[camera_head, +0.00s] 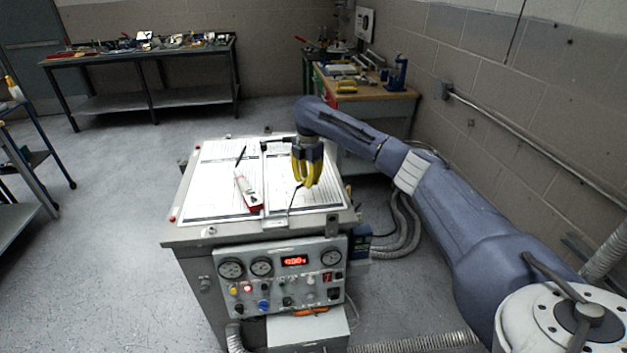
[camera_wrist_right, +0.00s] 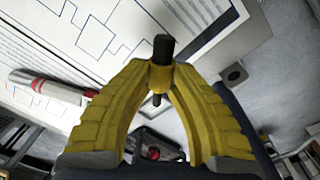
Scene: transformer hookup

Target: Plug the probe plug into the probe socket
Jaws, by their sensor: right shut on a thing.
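My right gripper (camera_head: 307,184) is over the right part of the paper-covered bench top, with its yellow fingers closed together. In the right wrist view, the fingertips (camera_wrist_right: 161,77) are shut on a short black cylinder, which I take to be the probe plug (camera_wrist_right: 163,46). It sticks out on both sides of the fingertips. I cannot pick out the probe socket with certainty; a small dark fitting (camera_wrist_right: 235,75) shows on the grey surface beside the paper in the wrist view. My left gripper is not in view.
A white and red hand tool (camera_head: 248,190) lies on the diagram sheets (camera_head: 215,175), left of my right gripper. The bench front has a control panel (camera_head: 284,279) with gauges, knobs and a lit red display. Cluttered workbenches stand at the back.

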